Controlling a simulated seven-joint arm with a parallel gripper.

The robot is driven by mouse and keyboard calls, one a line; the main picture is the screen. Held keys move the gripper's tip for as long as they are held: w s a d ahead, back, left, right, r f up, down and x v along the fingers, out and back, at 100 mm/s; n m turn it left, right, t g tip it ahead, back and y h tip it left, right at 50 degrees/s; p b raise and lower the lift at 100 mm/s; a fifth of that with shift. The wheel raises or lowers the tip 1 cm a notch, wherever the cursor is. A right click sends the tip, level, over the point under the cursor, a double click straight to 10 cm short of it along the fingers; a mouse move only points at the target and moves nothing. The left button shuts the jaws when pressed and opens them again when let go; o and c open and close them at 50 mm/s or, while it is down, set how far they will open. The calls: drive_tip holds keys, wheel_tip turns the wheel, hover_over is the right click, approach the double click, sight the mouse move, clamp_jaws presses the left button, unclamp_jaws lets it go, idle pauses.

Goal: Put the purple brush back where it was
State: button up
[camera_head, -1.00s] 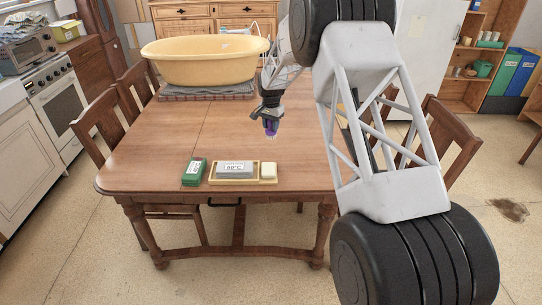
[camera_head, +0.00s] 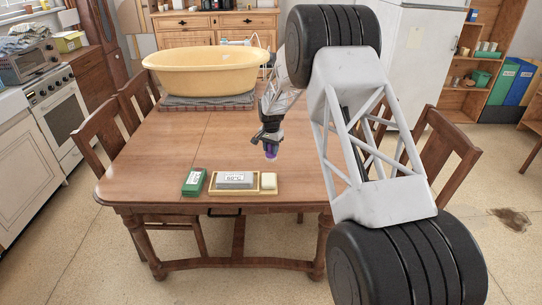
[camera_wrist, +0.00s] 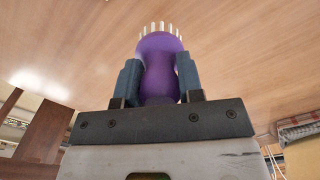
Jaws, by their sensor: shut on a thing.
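The purple brush (camera_wrist: 160,65) is held between the two fingers of my gripper (camera_wrist: 160,82) in the wrist view, its pale bristles pointing away from the palm. In the head view the brush (camera_head: 271,151) shows as a small purple piece under my gripper (camera_head: 270,142), which points down above the right part of the wooden table (camera_head: 190,145). The brush appears held above the tabletop, apart from it. Its end near the palm is hidden by the gripper.
A tray (camera_head: 235,191) with a grey labelled block (camera_head: 235,179) and a cream block (camera_head: 268,181) lies at the table's front edge. A green box (camera_head: 194,182) is left of it. A yellow tub (camera_head: 205,68) stands at the back on a folded cloth (camera_head: 205,101). The table's middle is clear.

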sight(271, 155)
drive_tip(key=shift+f, duration=1.9)
drive_tip(key=shift+f, duration=0.15)
drive_tip(key=o, duration=0.9)
wheel_tip(271, 155, up, 12)
drive_tip(key=shift+r, duration=0.2)
